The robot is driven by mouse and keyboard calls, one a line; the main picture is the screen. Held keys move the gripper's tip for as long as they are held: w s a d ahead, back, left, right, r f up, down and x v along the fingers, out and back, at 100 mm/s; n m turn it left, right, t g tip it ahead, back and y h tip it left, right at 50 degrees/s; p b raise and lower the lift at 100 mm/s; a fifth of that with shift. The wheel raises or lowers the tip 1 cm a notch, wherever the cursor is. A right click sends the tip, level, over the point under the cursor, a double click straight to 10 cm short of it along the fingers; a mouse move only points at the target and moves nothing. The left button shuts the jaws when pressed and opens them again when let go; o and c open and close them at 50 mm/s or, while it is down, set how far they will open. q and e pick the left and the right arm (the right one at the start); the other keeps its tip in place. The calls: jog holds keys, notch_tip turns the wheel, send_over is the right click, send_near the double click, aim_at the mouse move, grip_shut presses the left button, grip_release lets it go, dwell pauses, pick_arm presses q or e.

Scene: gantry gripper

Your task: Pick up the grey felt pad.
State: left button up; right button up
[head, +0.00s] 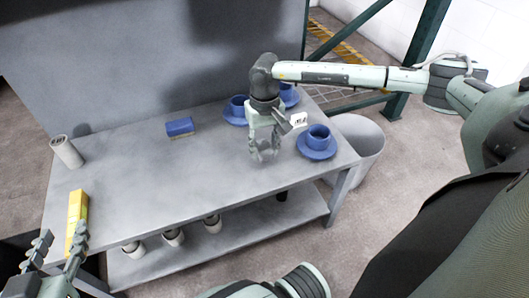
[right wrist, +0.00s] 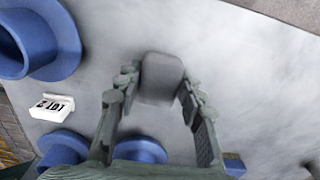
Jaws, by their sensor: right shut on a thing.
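The grey felt pad (right wrist: 162,78) is a small rounded block between the fingertips of my right gripper (right wrist: 158,92) in the right wrist view. The right gripper is shut on it, with a finger at each side. In the head view, my right gripper (head: 264,152) points down over the table's right half, left of the front blue cup. The pad is hard to make out there against the grey top, and I cannot tell whether it touches the table. My left gripper (head: 60,246) is at the lower left, fingers apart, near the yellow box (head: 77,212).
The grey table (head: 190,185) carries blue cups on saucers (head: 318,142), a white number block (head: 299,119), a blue-topped sponge (head: 180,127) and a pale cylinder (head: 66,152). Several cups stand on the lower shelf (head: 250,228). A bin (head: 361,150) stands at right. The table's middle is clear.

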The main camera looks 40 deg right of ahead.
jog(key=w+a+r, duration=0.6)
jog(key=a+r, duration=0.2)
jog(key=a, duration=0.1)
jog(key=shift+w+a+r, duration=0.2)
jog(key=shift+a, duration=0.2)
